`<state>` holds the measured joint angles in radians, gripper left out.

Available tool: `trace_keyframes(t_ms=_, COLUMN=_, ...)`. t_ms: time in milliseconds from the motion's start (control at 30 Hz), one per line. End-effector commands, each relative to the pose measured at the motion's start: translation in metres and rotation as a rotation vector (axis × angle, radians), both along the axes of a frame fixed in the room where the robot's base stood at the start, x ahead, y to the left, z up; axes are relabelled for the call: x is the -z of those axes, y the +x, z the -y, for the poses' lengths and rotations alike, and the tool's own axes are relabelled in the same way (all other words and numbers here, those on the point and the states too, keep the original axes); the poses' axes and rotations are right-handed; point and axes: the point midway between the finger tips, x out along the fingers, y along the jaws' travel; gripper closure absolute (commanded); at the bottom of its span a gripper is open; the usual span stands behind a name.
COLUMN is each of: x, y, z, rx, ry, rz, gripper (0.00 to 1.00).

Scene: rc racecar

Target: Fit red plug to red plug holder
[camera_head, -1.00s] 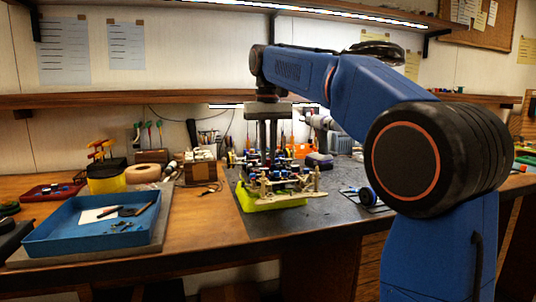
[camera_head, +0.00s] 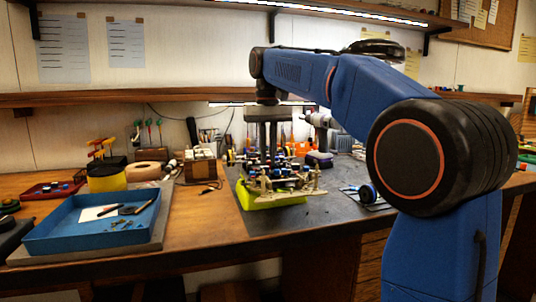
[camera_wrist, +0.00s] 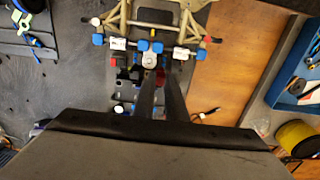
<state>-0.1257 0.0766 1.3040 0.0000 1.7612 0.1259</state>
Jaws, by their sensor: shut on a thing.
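My gripper (camera_wrist: 161,72) points down over the chassis of the RC racecar (camera_head: 283,184), which sits on a lime-green stand (camera_head: 262,204). In the wrist view its two dark fingers are close together, with a small red piece between their tips, apparently the red plug (camera_wrist: 160,77). The fingers hide most of it. A small red part (camera_wrist: 114,62) shows left of the fingers, and a darker red patch is partly hidden by the right finger. I cannot tell which is the red plug holder, or whether the plug touches it.
Blue and white parts crowd the chassis around the fingertips. A blue tray (camera_head: 92,222) with small tools lies on the left of the bench. A yellow tub (camera_head: 107,178) stands behind it. A grey drill (camera_head: 322,124) is at the back right. The dark mat's front is mostly clear.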

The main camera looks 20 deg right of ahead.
Motion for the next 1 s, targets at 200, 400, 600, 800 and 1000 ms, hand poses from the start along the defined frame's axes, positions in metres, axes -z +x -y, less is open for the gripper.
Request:
trace_keyframes(t_ms=200, x=0.004, y=0.000, z=0.000, rx=0.000, ry=0.000, rz=0.000, gripper=1.00)
trace_keyframes(t_ms=400, x=0.008, y=0.000, z=0.000, rx=0.000, ry=0.000, rz=0.000, gripper=1.00)
trace_keyframes(t_ms=600, x=0.011, y=0.000, z=0.000, rx=0.000, ry=0.000, rz=0.000, gripper=0.74)
trace_keyframes(t_ms=800, x=0.011, y=0.000, z=0.000, rx=0.000, ry=0.000, rz=0.000, gripper=0.67)
trace_keyframes(t_ms=1000, x=0.008, y=-0.002, z=0.001, rx=0.000, ry=0.000, rz=0.001, gripper=0.67)
